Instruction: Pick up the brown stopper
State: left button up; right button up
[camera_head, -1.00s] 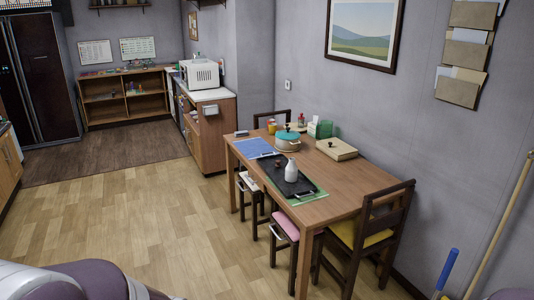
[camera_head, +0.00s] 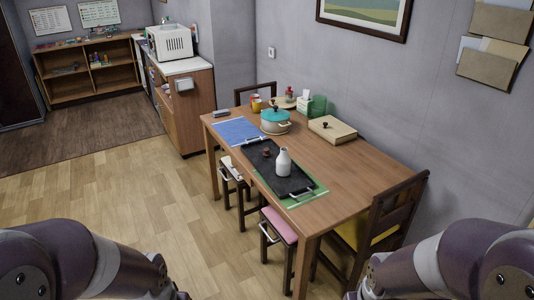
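A small brown object that looks like the stopper (camera_head: 266,153) sits on the black tray (camera_head: 290,179), behind and left of the white bottle (camera_head: 283,164). The bottle stands upright on the tray, apart from the brown object. The tray lies on the wooden table (camera_head: 345,175). Only links of my two arms show at the bottom left and bottom right corners. Both grippers are out of the picture.
A teal-lidded pot (camera_head: 275,122), a flat wooden box (camera_head: 333,131) with a dark knob and a blue mat (camera_head: 238,131) are on the table. A green mat (camera_head: 310,195) lies under the tray. Chairs and stools surround the table. The floor at left is clear.

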aim_at(266, 152)
jog(key=i+z, duration=0.15)
jog(key=z, duration=0.3)
jog(key=i+j+z, duration=0.1)
jog(key=z, duration=0.3)
jog(key=j+z, duration=0.2)
jog(key=z, duration=0.25)
jog(key=i+j+z, duration=0.15)
jog(key=j, duration=0.3)
jog(key=i+j+z, duration=0.1)
jog(key=j, duration=0.4)
jog(key=i+j+z, duration=0.15)
jog(key=j, duration=0.4)
jog(key=i+j+z, duration=0.15)
jog(key=j, duration=0.35)
jog(key=i+j+z, duration=0.1)
jog(key=j, duration=0.45)
jog(key=i+j+z, duration=0.15)
jog(key=j, duration=0.4)
jog(key=i+j, duration=0.1)
jog(key=j, duration=0.9)
jog(key=i, duration=0.05)
